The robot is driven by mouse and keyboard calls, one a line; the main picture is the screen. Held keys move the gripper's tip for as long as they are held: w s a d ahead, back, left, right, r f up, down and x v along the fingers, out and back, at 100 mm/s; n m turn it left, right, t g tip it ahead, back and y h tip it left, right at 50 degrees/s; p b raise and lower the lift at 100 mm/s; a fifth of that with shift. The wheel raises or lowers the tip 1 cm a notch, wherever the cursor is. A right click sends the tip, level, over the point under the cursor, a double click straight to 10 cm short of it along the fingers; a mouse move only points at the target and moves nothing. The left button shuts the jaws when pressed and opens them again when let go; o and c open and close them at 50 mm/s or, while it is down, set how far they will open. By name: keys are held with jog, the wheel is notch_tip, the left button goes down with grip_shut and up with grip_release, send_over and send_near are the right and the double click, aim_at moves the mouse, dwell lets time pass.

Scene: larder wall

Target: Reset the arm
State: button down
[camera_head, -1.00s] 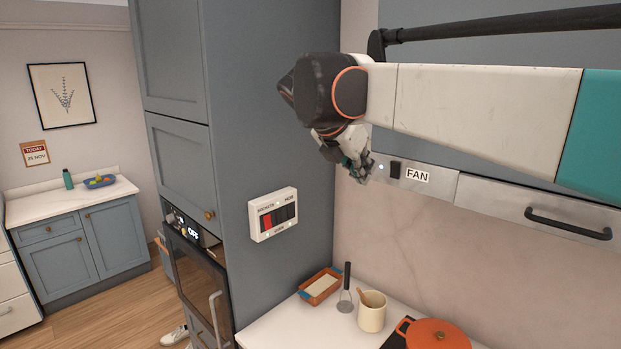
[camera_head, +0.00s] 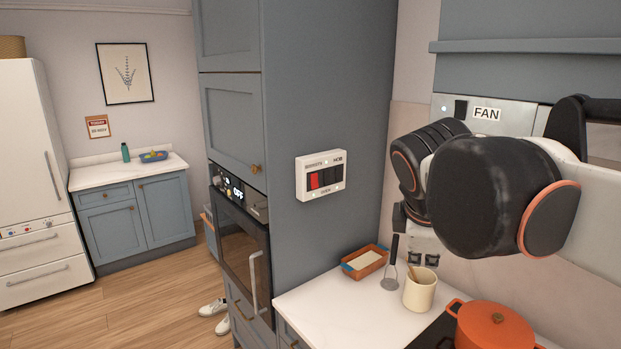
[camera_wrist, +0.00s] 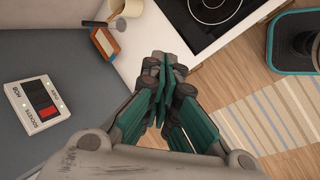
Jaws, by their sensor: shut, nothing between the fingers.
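My arm reaches in from the right in the head view, its dark wrist joints bent in front of the wall above the counter. In that view my gripper (camera_head: 422,258) is mostly hidden behind the arm; only its tips show, pointing down above the cream crock. In the wrist view my gripper (camera_wrist: 162,68) has its teal fingers together, shut and empty, over the counter's edge and the floor. The switch panel (camera_head: 321,176) with one red switch is on the grey cabinet side, left of my arm; it also shows in the wrist view (camera_wrist: 38,105).
On the counter stand a cream crock (camera_head: 420,290), a terracotta dish (camera_head: 364,263), a masher (camera_head: 390,276) and an orange pot (camera_head: 494,328). The FAN switch (camera_head: 461,110) is behind my arm. A striped rug (camera_wrist: 270,125) lies on the floor.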

jog(key=s+a+f+m+y+b, duration=0.1)
jog(key=s+f+m+b, duration=0.2)
jog(key=f, duration=0.6)
jog(key=s+a+f+m+t+y+b, duration=0.1)
jog(key=s+f+m+b, duration=0.3)
jog(key=f, duration=0.6)
jog(key=s+a+f+m+y+b, duration=0.1)
jog(key=s+f+m+b, duration=0.2)
jog(key=f+m+b, duration=0.3)
notch_tip(320, 180, down, 4)
jog(key=shift+s+r+t, duration=0.1)
jog(key=shift+s+t, duration=0.15)
jog(key=shift+t, duration=0.15)
